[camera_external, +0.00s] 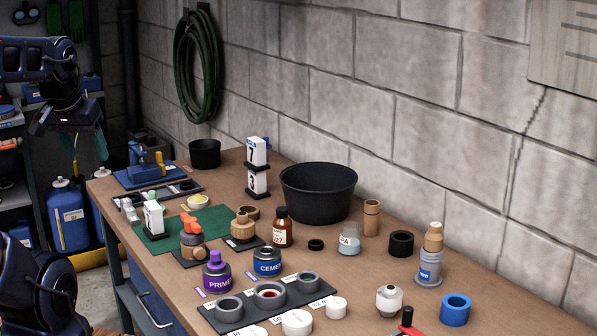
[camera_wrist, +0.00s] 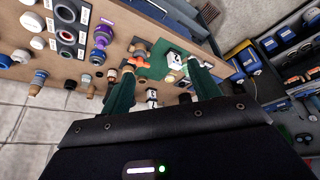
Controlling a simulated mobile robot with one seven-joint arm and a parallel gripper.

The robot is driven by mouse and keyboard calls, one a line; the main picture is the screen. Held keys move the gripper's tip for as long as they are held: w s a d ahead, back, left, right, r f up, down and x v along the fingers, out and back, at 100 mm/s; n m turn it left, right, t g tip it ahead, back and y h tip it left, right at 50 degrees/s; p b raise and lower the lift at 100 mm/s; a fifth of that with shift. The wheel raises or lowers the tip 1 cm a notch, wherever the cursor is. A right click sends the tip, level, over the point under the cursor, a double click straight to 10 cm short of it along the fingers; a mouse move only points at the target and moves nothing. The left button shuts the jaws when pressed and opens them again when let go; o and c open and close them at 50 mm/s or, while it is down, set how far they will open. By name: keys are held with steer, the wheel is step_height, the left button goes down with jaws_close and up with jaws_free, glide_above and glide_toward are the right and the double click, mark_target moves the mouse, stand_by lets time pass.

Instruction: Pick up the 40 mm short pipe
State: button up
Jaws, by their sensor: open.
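White short pipe pieces lie at the front edge of the bench in the external view. The one beside the "40" label, which I take for the 40 mm short pipe (camera_external: 250,331), is cut off by the bottom edge. A wider white piece (camera_external: 297,322) and a smaller one (camera_external: 336,307) lie to its right. In the wrist view, white pieces (camera_wrist: 30,22) show at upper left; I cannot tell their sizes. My gripper (camera_external: 85,147) is open and empty, far from them at the bench's back left end. Its green fingers (camera_wrist: 160,68) spread apart in the wrist view.
A dark board (camera_external: 250,318) with grey fittings stands behind the white pieces. Purple primer (camera_external: 217,273) and blue cement (camera_external: 267,261) cans are close behind it. A black tub (camera_external: 318,192), bottles and a blue ring (camera_external: 455,310) occupy the bench. Stone wall lies behind.

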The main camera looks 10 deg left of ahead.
steer(key=w+d+r+m+g, duration=0.1)
steer(key=w+d+r+m, duration=0.2)
steer(key=w, duration=0.4)
steer(key=w+d+m, duration=0.2)
steer(key=w+d, duration=0.3)
steer(key=w, duration=0.3)
steer(key=w+d+r+m+g, duration=0.1)
steer(key=w+d+r+m, duration=0.15)
steer(key=w+d, duration=0.35)
steer(key=m+g, duration=0.3)
steer(key=m, duration=1)
glide_above(372, 220)
steer(key=w, duration=0.2)
steer(key=f, duration=2.6)
steer(key=shift+s+a+f, duration=0.15)
steer(key=shift+s+a, duration=0.05)
steer(key=shift+a, duration=0.1)
steer(key=shift+d+f, duration=0.3)
steer(key=shift+f, duration=0.2)
step_height(372, 220, down, 10)
steer(key=shift+w+f, duration=0.15)
steer(key=shift+f, duration=0.1)
